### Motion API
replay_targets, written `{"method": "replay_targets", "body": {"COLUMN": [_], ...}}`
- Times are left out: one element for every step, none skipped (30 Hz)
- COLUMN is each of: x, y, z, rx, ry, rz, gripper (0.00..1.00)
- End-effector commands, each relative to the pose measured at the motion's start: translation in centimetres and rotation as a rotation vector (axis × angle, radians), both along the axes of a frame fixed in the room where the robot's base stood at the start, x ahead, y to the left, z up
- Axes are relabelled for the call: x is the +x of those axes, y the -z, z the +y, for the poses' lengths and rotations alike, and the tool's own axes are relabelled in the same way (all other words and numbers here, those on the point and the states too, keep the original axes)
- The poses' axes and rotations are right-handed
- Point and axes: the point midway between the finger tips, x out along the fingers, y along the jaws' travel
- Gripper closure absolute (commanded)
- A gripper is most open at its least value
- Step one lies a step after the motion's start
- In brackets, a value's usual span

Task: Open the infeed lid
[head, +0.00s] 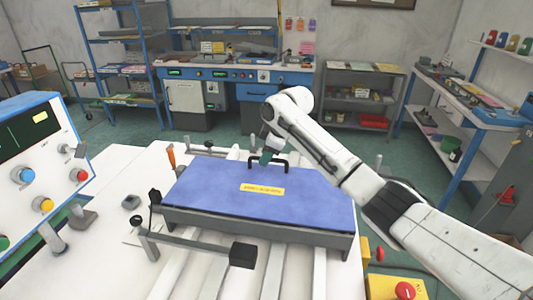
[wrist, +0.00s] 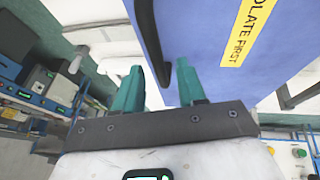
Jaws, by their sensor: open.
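The infeed lid (head: 215,195) is a flat blue panel, lying closed on a grey frame on the white machine top. A black arched handle (head: 286,163) stands near its far edge, and a yellow label (head: 262,189) is on its middle. My gripper (head: 266,156) has teal fingers and is open at the handle. In the wrist view the lid (wrist: 200,35) fills the upper middle, and the handle (wrist: 148,32) runs down to between the two fingertips of my gripper (wrist: 158,78). Whether the fingers touch the handle cannot be told.
A control panel (head: 35,165) with coloured knobs stands at the left. A grey bar with a dark block (head: 243,255) lies along the lid's near side. A yellow box with a red button (head: 403,290) is at the lower right. Workbenches and shelves stand behind, beyond open green floor.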

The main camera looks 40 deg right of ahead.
Motion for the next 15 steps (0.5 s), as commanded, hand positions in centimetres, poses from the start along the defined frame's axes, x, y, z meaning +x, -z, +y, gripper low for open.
{"method": "replay_targets", "body": {"x": [0.04,0.05,0.05,0.05,0.05,0.04,0.04,0.04,0.04,0.03,0.03,0.03,0.03,0.03,0.03], "y": [0.09,0.12,0.13,0.13,0.13,0.12,0.12,0.12,0.11,0.11,0.10,0.10,0.10,0.10,0.10], "z": [0.02,0.02,0.03,0.03,0.03,0.04,0.04,0.04,0.04,0.03,0.04,0.04,0.04,0.04,0.04], "rx": [0.000,0.000,0.000,0.000,0.000,0.000,0.000,0.000,0.000,0.000,0.000,0.000,0.000,0.000,0.000], "ry": [0.000,0.000,0.000,0.000,0.000,0.000,0.000,0.000,0.000,0.000,0.000,0.000,0.000,0.000,0.000], "rz": [0.000,0.000,0.000,0.000,0.000,0.000,0.000,0.000,0.000,0.000,0.000,0.000,0.000,0.000,0.000], "gripper": [0.60,0.60,0.60,0.60,0.60,0.60,0.60,0.61,0.65,0.67,0.70,0.74,0.77,0.80,0.84]}}
